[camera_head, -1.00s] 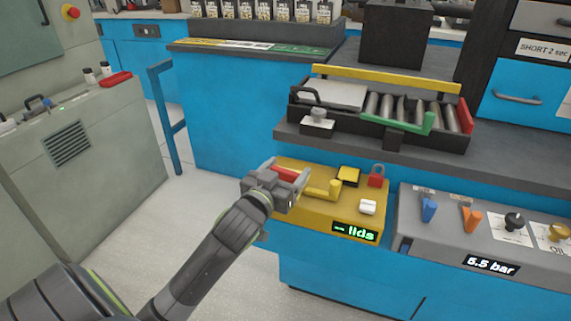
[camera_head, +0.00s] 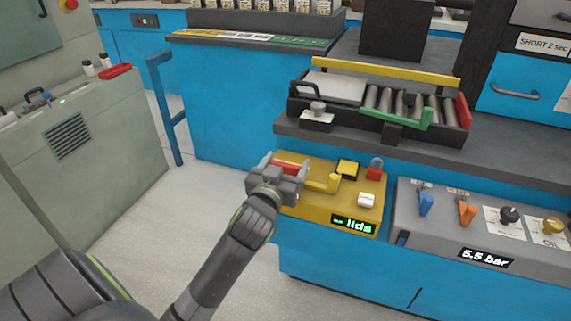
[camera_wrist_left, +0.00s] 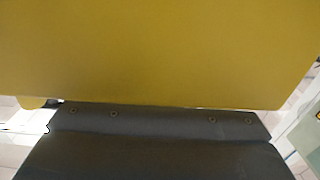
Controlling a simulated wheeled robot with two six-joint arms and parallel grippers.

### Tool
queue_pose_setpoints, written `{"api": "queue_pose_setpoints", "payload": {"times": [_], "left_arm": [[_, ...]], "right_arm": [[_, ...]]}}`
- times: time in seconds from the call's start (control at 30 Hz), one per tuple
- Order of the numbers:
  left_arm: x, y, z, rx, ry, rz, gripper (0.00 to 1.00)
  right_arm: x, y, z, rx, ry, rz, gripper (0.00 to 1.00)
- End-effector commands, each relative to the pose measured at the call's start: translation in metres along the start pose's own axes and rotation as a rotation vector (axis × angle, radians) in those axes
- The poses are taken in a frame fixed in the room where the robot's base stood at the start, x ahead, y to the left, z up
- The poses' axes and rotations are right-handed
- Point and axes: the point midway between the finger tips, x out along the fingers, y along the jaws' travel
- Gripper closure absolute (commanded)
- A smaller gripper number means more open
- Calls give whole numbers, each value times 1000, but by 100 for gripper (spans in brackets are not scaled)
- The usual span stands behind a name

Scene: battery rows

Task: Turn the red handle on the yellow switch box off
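The yellow switch box (camera_head: 320,208) sits in front of the dark bench, with a green "lids" display on its front. The red handle (camera_head: 287,167) lies at the box's far left corner, partly hidden by my left gripper (camera_head: 286,172). The fingers look spread, one toward each end of the visible red part. I cannot tell whether they touch it. In the left wrist view, a plain yellow surface (camera_wrist_left: 160,50) fills the upper part, very close; the handle does not show there. My right gripper is not in view.
The box also carries a yellow lever (camera_head: 328,184), a yellow button (camera_head: 347,168), a red padlock (camera_head: 375,170) and a white switch (camera_head: 366,200). A grey panel (camera_head: 480,235) with knobs stands to the right. A roller tray (camera_head: 375,110) is behind. Floor at left is free.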

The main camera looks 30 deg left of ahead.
Motion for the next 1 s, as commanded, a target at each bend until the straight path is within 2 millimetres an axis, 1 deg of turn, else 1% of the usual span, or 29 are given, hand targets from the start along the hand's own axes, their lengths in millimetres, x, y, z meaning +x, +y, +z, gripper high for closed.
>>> {"api": "queue_pose_setpoints", "payload": {"times": [0.03, 0.13, 0.17, 0.43, 0.57, 0.67, 0.87, 1.0], "left_arm": [[0, 0, 1, 0, -3, -1, 22], [0, 0, 1, 0, -2, 0, 9], [0, 0, 1, 0, -1, 0, 8], [-1, 0, 0, 0, 0, 1, 8], [-10, 0, 0, -2, 0, 1, 8], [-25, 0, 0, -3, -1, 1, 8], [-66, 0, 1, -5, -3, -1, 8], [-93, 0, 1, -5, -3, -2, 8]], "right_arm": [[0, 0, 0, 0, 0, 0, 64], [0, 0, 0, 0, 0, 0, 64], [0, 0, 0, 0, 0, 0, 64], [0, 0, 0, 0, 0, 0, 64], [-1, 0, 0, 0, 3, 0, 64], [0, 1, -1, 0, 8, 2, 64], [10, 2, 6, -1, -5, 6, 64], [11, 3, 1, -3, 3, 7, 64]]}}
